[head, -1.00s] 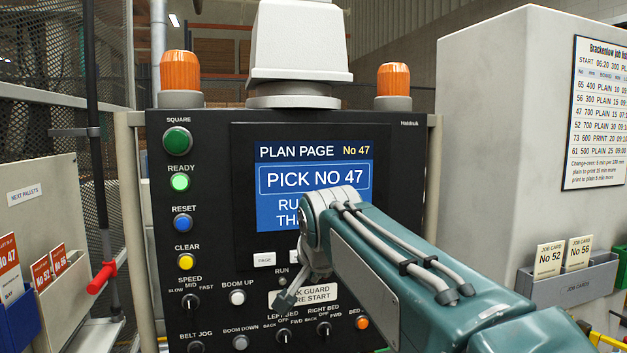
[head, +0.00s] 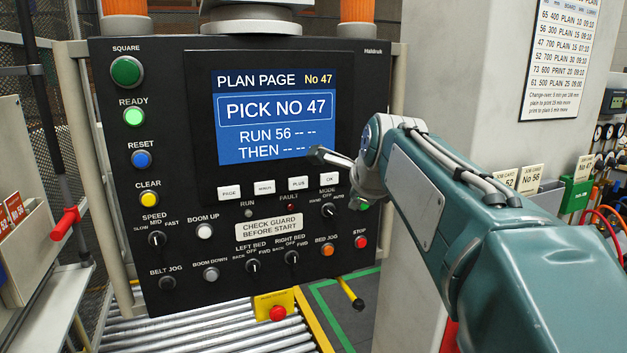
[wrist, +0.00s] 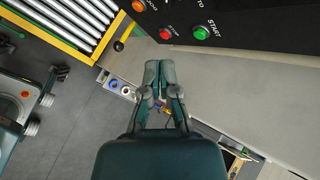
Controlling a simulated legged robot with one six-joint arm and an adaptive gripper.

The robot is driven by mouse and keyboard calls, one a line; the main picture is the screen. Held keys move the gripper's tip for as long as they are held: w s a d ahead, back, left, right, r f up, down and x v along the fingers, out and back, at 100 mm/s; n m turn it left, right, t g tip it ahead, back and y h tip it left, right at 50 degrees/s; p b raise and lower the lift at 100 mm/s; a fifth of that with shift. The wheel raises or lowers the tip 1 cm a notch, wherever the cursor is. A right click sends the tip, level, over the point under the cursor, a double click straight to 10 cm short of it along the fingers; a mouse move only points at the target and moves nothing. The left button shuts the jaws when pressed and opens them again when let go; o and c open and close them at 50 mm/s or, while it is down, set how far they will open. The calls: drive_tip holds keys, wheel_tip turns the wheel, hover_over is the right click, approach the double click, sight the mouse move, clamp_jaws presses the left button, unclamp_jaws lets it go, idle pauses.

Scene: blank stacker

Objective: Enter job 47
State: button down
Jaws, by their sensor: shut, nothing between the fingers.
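The black control panel (head: 115,200) fills the middle of the head view. Its blue screen (head: 275,150) reads PLAN PAGE No 47, PICK NO 47, RUN 56 followed by dashes, THEN followed by dashes. Below the screen is a row of white keys: PAGE (head: 229,193), MINUS (head: 264,187), PLUS (head: 298,183) and OK (head: 330,177). My gripper (head: 317,154) shows in front of the screen's lower right, above the OK key; contact is not visible. In the wrist view my gripper (wrist: 160,66) is shut and empty, below the STOP (wrist: 166,33) and START (wrist: 201,32) buttons.
Left on the panel are SQUARE (head: 126,71), READY (head: 133,117), RESET (head: 141,159) and CLEAR (head: 149,199). Knobs and a guard sign (head: 268,228) sit lower. A roller bed (head: 200,330) lies below. Job cards (head: 530,178) and a schedule (head: 560,55) are at right.

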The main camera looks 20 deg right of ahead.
sight(336, 183)
idle(0.3)
drive_tip(key=shift+w, duration=4.45)
drive_tip(key=shift+w+r, duration=0.1)
drive_tip(key=shift+w, duration=0.25)
drive_tip(key=shift+w, duration=0.35)
drive_tip(key=shift+s, duration=0.8)
